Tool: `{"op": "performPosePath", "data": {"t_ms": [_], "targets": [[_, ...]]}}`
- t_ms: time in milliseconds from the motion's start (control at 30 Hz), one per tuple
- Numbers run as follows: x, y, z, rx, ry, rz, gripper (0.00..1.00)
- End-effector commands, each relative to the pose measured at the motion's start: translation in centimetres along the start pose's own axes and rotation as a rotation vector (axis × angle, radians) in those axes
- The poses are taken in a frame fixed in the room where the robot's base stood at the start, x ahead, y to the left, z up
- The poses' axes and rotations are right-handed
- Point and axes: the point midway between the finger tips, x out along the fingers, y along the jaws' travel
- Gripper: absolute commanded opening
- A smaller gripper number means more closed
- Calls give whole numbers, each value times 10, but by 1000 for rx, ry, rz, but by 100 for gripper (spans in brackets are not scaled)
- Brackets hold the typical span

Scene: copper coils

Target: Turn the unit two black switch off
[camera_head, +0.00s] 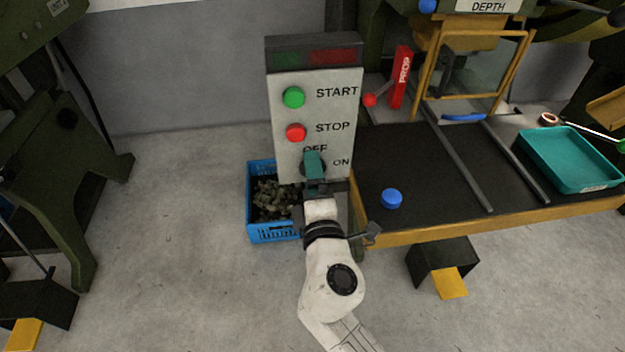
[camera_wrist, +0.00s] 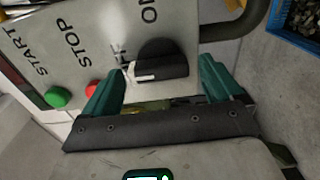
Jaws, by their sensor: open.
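The control box (camera_head: 315,110) has a green START button (camera_head: 293,97), a red STOP button (camera_head: 296,132) and a switch marked OFF and ON. In the wrist view the black switch (camera_wrist: 165,64) is a knob with a white mark on its left end, on the side of the partly hidden OFF label. My gripper (camera_head: 314,172) is at the switch and mostly hides it in the head view. Its teal fingers in the wrist view (camera_wrist: 160,80) are open, one to each side of the knob. I cannot tell whether they touch it.
To the right, a bench (camera_head: 400,160) carries a blue cap (camera_head: 391,198), rails and a teal tray (camera_head: 575,160). Another green machine (camera_head: 45,160) stands left; floor between is clear.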

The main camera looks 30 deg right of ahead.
Motion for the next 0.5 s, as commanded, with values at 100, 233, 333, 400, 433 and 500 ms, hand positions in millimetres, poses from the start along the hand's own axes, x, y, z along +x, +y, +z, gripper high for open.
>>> {"op": "performPosePath", "data": {"t_ms": [100, 233, 333, 400, 433, 500], "targets": [[-2, 0, 0, 0, 0, 0, 93], [-15, -1, 0, 0, 2, -2, 93], [-32, -1, 0, 0, 2, -2, 93], [-47, -2, 0, 0, 2, -3, 93], [-53, -2, 0, 0, 3, -2, 93], [-66, -2, 0, -1, 2, -3, 93]]}}
